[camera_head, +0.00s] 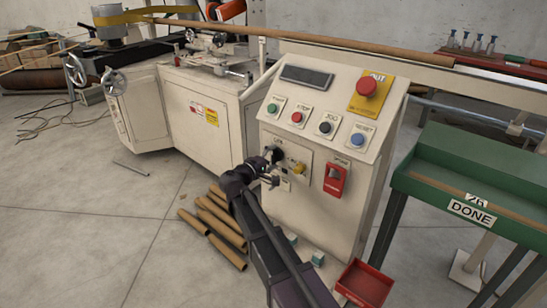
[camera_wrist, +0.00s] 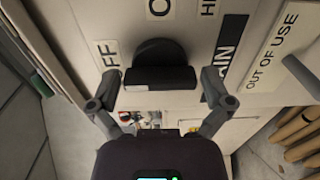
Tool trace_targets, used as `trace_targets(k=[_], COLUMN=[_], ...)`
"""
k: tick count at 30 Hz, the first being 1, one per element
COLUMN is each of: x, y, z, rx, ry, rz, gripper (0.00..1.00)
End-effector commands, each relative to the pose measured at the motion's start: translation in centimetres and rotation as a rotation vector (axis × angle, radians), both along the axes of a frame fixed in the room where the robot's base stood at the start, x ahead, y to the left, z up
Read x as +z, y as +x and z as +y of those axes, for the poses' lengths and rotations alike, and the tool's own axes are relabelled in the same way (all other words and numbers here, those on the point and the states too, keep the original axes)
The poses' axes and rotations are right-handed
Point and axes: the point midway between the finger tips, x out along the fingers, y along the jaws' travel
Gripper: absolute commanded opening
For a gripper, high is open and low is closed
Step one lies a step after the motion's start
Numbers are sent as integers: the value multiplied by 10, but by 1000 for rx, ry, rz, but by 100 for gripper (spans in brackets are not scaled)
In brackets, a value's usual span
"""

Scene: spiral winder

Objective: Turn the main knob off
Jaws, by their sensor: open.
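The main knob (camera_wrist: 160,78) is black with a raised bar grip, on the pale panel. In the wrist view its bar lies across the picture; I cannot tell which end is its pointer. A partly cut label ending in "FF" (camera_wrist: 109,54) is left of it, and a black label ending in "IN" (camera_wrist: 220,62) is to the right. My gripper (camera_wrist: 161,84) is open, one finger on each side of the knob, with no clear contact visible. In the head view my gripper (camera_head: 268,170) is at the cabinet's lower panel and partly hides the knob.
Cardboard tubes (camera_head: 215,222) and a red bin (camera_head: 366,284) lie on the floor. A green "DONE" table (camera_head: 470,183) stands right.

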Motion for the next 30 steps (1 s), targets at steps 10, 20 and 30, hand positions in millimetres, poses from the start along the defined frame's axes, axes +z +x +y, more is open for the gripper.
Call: trace_targets(k=[10, 20, 30], x=[0, 0, 0], y=[-21, -61, -90], z=[16, 47, 70], rx=[2, 3, 1], ry=[0, 0, -1], rz=[0, 0, 1], gripper=[100, 100, 100])
